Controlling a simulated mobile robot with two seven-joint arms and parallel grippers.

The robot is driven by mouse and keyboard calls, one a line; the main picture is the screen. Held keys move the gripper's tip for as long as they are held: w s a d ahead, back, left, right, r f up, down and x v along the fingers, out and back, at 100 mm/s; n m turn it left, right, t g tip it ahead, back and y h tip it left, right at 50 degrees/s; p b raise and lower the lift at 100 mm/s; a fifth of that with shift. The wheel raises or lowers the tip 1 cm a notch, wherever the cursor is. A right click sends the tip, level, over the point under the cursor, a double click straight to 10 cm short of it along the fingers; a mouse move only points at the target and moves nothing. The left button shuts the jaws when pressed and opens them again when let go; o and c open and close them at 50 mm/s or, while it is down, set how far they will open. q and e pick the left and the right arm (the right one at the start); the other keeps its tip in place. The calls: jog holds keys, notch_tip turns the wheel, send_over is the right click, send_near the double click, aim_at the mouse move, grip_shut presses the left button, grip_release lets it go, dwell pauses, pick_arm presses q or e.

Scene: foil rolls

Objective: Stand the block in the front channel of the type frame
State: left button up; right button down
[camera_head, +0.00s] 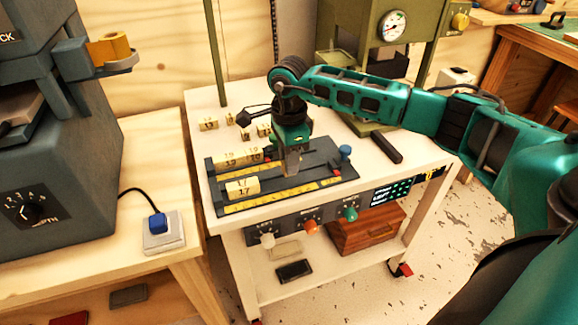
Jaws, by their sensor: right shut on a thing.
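The type frame (332,158) is a dark tray with channels and yellow scale strips, lying on the white cart. A pale block marked 17 (242,187) stands in its front channel, towards the left end. Pale blocks marked 19 (237,157) stand in the back channel. My right gripper (292,172) points down over the middle of the frame, right of these blocks. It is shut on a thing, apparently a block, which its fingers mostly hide. I cannot tell whether that touches the channel floor. My left gripper is not in view.
Several loose blocks (208,124) stand on the cart behind the frame. A blue knob (345,152) is at the frame's right end, and a dark bar (386,148) lies farther right. A green press with a gauge (392,26) stands behind.

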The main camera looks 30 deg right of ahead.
jog(key=shift+f, duration=1.3)
jog(key=shift+f, duration=0.2)
jog(key=c, duration=0.9)
grip_release()
jog(key=shift+r, duration=0.15)
